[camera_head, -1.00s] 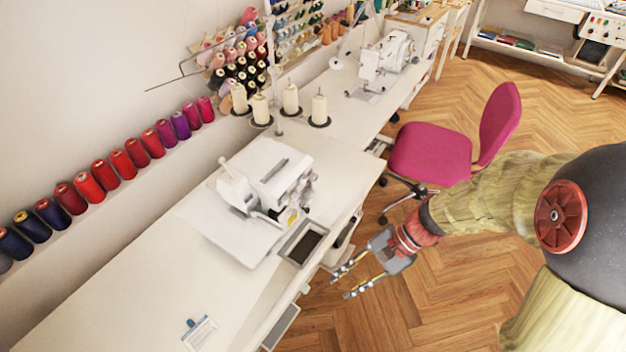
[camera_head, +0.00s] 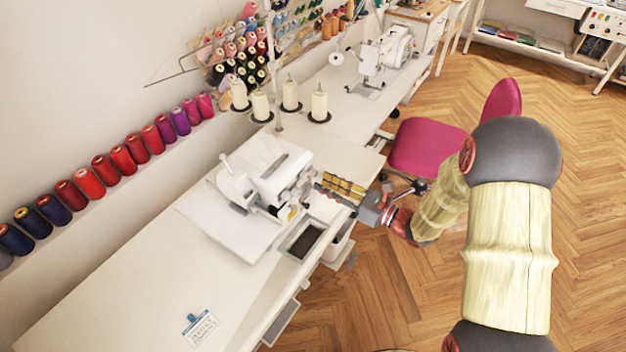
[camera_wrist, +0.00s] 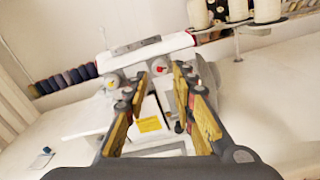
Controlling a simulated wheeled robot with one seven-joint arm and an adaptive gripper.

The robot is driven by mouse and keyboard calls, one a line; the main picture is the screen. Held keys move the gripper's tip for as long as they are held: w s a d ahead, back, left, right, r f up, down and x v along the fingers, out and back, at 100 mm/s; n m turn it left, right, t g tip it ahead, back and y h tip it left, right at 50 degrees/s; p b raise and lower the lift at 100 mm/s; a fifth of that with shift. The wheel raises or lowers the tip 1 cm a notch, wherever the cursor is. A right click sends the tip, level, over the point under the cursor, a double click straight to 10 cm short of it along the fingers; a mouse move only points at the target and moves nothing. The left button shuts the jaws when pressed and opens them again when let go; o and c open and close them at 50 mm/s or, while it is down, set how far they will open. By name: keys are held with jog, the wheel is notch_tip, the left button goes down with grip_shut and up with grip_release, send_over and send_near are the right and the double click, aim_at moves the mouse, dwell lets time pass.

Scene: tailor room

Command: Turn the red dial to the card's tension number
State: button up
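The white sewing machine (camera_head: 262,175) stands on the table; it fills the middle of the wrist view (camera_wrist: 150,52). A small red dial (camera_wrist: 157,68) shows on its front between my fingers in the wrist view, apart from both. The dial is too small to make out in the head view. My gripper (camera_head: 322,182) is open and empty at the machine's right side, fingers pointing at it; its fingers also show in the wrist view (camera_wrist: 160,90). The card (camera_head: 200,329) with a blue clip lies at the table's front left; its number is not readable.
A dark tray (camera_head: 301,240) sits at the table edge below my gripper. Thread cones (camera_head: 262,107) stand behind the machine. A pink chair (camera_head: 425,147) is on the floor beyond my arm. The table left of the machine is mostly clear.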

aim_at(308, 176)
jog(key=b+x, duration=0.1)
jog(key=x, duration=0.4)
jog(key=shift+s, duration=0.1)
jog(key=c, duration=0.3)
grip_shut()
jog(key=shift+d, duration=0.1)
